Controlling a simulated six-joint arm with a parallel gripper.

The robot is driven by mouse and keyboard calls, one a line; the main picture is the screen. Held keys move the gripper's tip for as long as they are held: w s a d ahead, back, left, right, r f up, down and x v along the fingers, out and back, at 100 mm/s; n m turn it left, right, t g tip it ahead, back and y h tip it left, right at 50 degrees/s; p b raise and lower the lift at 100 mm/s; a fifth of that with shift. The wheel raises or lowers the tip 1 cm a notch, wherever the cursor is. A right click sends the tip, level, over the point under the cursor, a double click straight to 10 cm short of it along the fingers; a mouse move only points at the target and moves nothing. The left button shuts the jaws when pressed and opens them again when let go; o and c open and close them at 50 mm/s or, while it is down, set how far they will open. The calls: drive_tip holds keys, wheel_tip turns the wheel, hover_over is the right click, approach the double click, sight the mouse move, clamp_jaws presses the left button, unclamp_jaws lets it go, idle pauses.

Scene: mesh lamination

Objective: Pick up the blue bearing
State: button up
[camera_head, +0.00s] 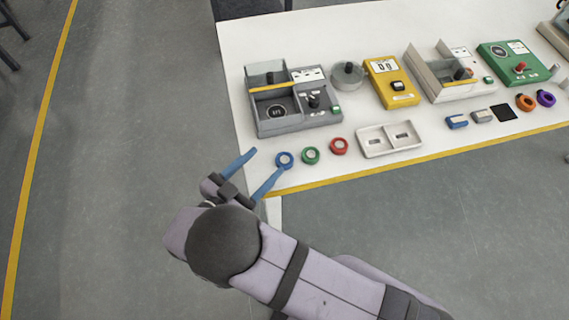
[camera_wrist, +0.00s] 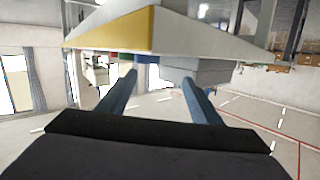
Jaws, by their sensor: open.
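The blue bearing (camera_head: 285,154) is a small ring lying near the left end of the white table, left of a green ring (camera_head: 305,155) and a red ring (camera_head: 339,139). My gripper (camera_head: 268,160) is open, with two blue fingers spread at the table's front left corner. In the head view the right fingertip overlaps the bearing's lower edge; I cannot tell whether they touch. The left fingertip is left of the bearing. In the wrist view my gripper (camera_wrist: 160,80) shows empty, with a small blue patch (camera_wrist: 146,59) beyond the fingertips, possibly the bearing.
The white table (camera_head: 232,65) has a yellow front edge. A grey device (camera_head: 290,122) stands behind the rings. A white two-compartment tray (camera_head: 375,154) is to their right. A yellow meter (camera_head: 388,82) and other devices stand farther back. Open floor lies left of the table.

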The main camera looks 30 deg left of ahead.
sight(281, 162)
drive_tip(key=s, duration=0.1)
drive_tip(key=s+d+f+h, duration=0.1)
drive_tip(key=s+d, duration=0.1)
drive_tip(key=shift+f, duration=0.25)
drive_tip(key=shift+p+x, duration=0.5)
drive_tip(key=shift+x, duration=1.1)
drive_tip(key=shift+p+x, duration=0.75)
drive_tip(key=shift+x, duration=1.4)
drive_tip(key=shift+a, duration=0.2)
drive_tip(key=shift+r, duration=0.1)
drive_tip(key=shift+c, duration=0.7)
drive_tip(key=c, duration=1)
